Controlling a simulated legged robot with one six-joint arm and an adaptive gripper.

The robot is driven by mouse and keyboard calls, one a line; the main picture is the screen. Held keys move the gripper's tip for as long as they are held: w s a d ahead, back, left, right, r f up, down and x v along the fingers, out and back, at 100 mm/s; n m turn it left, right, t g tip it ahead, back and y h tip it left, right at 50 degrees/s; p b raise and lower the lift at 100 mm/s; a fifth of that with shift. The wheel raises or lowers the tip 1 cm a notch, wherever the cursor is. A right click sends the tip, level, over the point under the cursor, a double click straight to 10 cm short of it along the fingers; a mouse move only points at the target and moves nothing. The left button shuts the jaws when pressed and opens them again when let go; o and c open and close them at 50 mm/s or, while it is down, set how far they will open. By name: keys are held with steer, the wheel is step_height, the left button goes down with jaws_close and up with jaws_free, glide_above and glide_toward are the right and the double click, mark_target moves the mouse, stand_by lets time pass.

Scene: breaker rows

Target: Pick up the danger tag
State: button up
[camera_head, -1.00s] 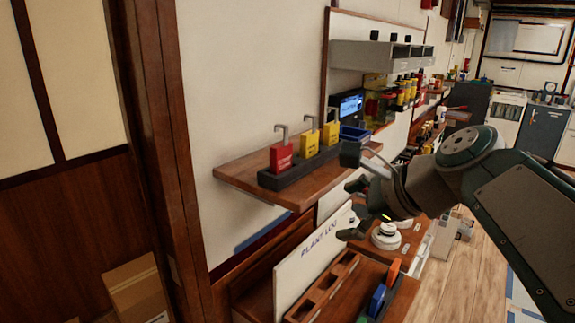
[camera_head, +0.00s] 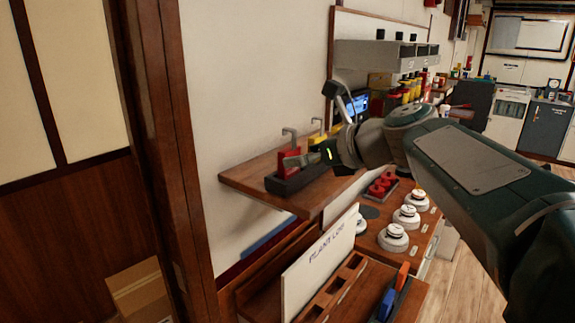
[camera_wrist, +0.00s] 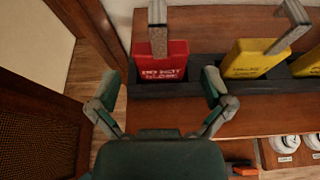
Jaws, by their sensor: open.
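The red tag (camera_head: 290,160), which I take as the danger tag, stands upright in a dark holder (camera_head: 272,183) on a wooden shelf, with a grey hook on top. In the wrist view the red tag (camera_wrist: 162,62) shows pale lettering too small to read surely. My gripper (camera_head: 309,125) is open and empty in front of the holder. In the wrist view its two fingers (camera_wrist: 162,84) lie to the left and right of the red tag, apart from it.
Two yellow hooked tags (camera_wrist: 245,58) stand to the right in the same holder. The wooden shelf (camera_head: 240,178) juts from the wall. Below are a white sign board (camera_head: 322,250), white round knobs (camera_head: 393,237) and a wooden slotted rack. A dark wood post stands at left.

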steer(key=shift+x, duration=1.55)
steer(key=shift+d+f, duration=0.1)
steer(key=shift+f, duration=0.05)
steer(key=c, duration=1.1)
steer(key=shift+o, duration=0.2)
